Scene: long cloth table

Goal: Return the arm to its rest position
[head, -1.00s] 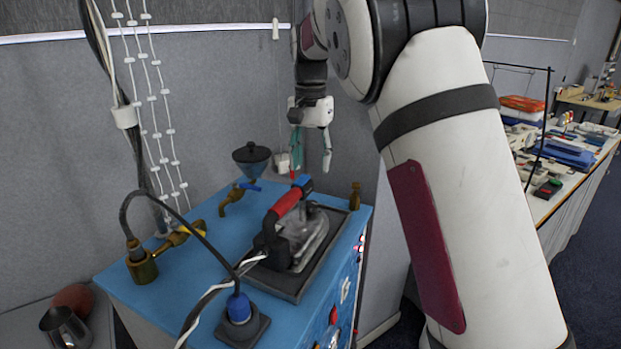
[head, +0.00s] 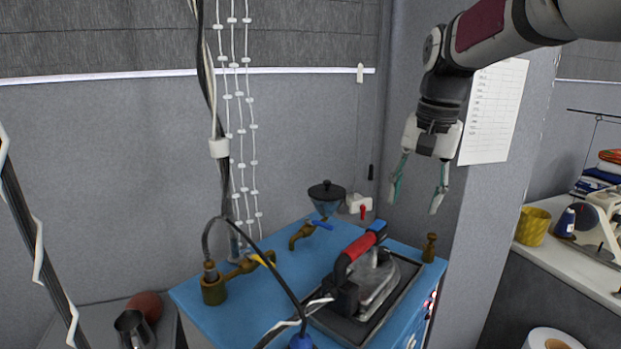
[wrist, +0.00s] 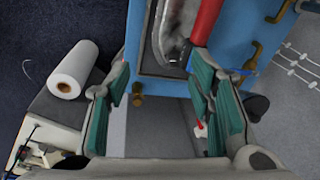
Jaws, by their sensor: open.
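My gripper (head: 418,192) is open and empty in the head view. It hangs fingers down in the air, above the right back part of the blue cabinet top, near the grey wall corner. In the wrist view its two green-padded fingers (wrist: 165,105) are spread wide with nothing between them. My arm reaches in from the upper right of the head view. The iron (head: 365,275) with a red and black handle rests on a dark tray (head: 405,278) on the blue cabinet (head: 275,270), below my gripper and apart from it.
Brass valves (head: 305,232), a dark-lidded funnel (head: 326,195) and hanging cords stand around the cabinet top. A posted paper (head: 495,110) is on the wall behind my arm. At right, a table (head: 570,270) holds a yellow basket (head: 533,226); a white roll (wrist: 75,68) is near it.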

